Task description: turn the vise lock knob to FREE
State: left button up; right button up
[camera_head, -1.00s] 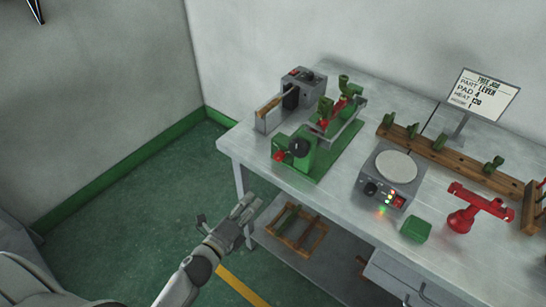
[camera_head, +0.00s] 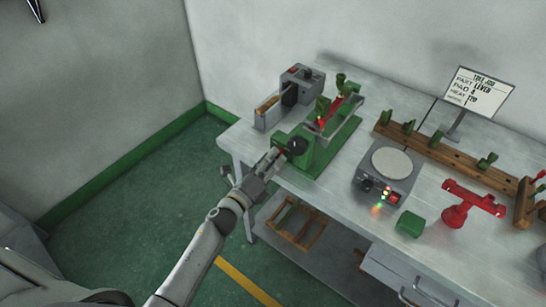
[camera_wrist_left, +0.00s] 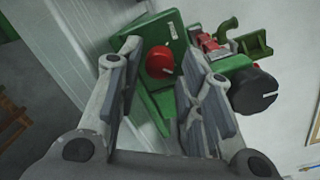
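The green vise (camera_head: 318,152) stands at the left front of the bench. A red knob (camera_wrist_left: 160,62) with a small pale mark sits on its green plate in the left wrist view. A larger black knob (camera_wrist_left: 255,90) is to its right, and it also shows in the head view (camera_head: 298,146). My left gripper (camera_head: 272,160) is at the vise's front end and mostly hides the red knob there. In the left wrist view my left gripper (camera_wrist_left: 165,72) is open, its fingers on either side of the red knob; contact cannot be told. My right gripper is not in view.
A round-plated heater (camera_head: 390,163), a green block (camera_head: 410,224) and a red stand (camera_head: 458,213) are to the right. A wooden rack (camera_head: 450,157) and a sign (camera_head: 480,92) are further back.

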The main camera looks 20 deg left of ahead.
pick_arm(q)
jog(key=shift+w+d, duration=0.15)
jog(key=shift+w, duration=0.35)
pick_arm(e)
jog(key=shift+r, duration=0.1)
pick_arm(q)
jog(key=shift+c, duration=0.7)
grip_shut()
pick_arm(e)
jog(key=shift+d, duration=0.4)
